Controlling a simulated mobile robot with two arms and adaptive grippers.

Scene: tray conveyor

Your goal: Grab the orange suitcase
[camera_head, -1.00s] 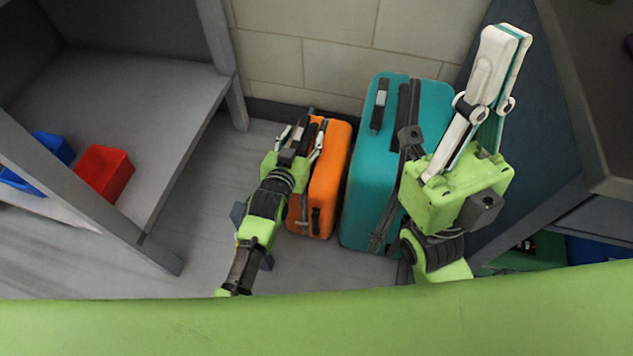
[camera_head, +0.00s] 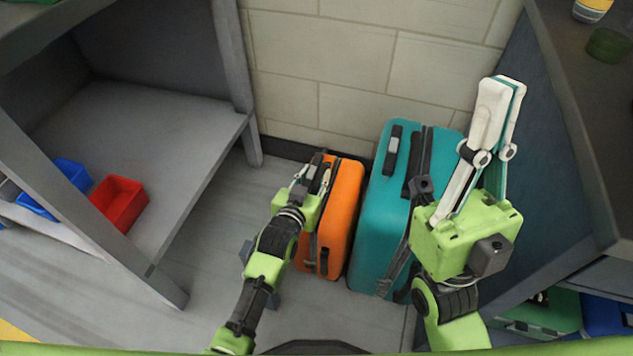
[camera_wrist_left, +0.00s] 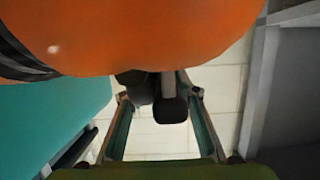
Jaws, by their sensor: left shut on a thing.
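The orange suitcase (camera_head: 343,215) stands upright on the grey floor, close to the back wall, left of a larger teal suitcase (camera_head: 385,225). My left gripper (camera_head: 320,172) is at its top and shut on its dark handle. In the left wrist view, the orange suitcase (camera_wrist_left: 150,35) fills the upper part. The dark handle (camera_wrist_left: 168,105) shows between the fingers of my left gripper (camera_wrist_left: 160,97) there, and the teal suitcase (camera_wrist_left: 50,115) is at the left. My right gripper (camera_head: 506,85) points up, empty, in front of the right side of the teal suitcase; its fingers look closed together.
A grey shelf unit (camera_head: 190,130) at the left holds a red bin (camera_head: 120,203) and a blue bin (camera_head: 68,180). A dark counter (camera_head: 585,110) stands at the right. The tiled wall (camera_head: 350,60) closes off the back. Bare floor (camera_head: 215,215) lies left of the orange suitcase.

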